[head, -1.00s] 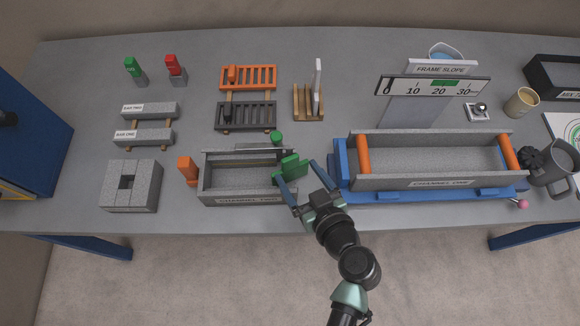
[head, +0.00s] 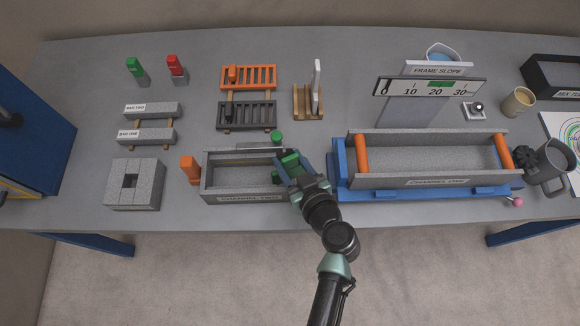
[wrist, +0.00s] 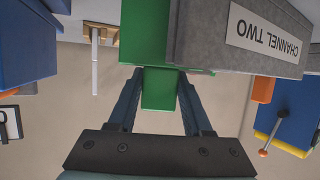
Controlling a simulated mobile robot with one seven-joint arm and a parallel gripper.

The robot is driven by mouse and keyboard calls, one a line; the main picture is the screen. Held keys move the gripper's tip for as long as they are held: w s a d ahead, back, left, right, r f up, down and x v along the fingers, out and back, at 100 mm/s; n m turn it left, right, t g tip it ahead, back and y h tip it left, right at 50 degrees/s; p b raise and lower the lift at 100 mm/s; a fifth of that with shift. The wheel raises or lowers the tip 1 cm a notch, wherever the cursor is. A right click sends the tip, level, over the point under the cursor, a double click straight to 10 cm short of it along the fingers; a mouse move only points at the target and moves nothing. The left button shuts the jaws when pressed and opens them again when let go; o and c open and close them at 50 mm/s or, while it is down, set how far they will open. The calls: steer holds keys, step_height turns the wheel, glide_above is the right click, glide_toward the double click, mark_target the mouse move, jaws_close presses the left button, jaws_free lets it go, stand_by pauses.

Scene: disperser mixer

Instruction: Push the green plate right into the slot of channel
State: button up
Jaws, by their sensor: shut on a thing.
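The green plate (head: 291,159) is at the right end of the grey box labelled channel two (head: 222,198). My gripper (head: 291,172) comes in from the front right and partly hides the plate. In the wrist view the plate (wrist: 146,35) stands against the end of channel two (wrist: 200,40). My gripper (wrist: 160,88) is shut on the plate's green block-shaped grip (wrist: 159,92), with a finger on each side. The slot itself is hidden, so I cannot tell how deep the plate sits in it.
A larger channel one (head: 400,183) stands on a blue base close to the right. An orange post (head: 190,168) stands at channel two's left end. Table is clear in front.

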jaws_close()
steer(key=shift+r, duration=0.15)
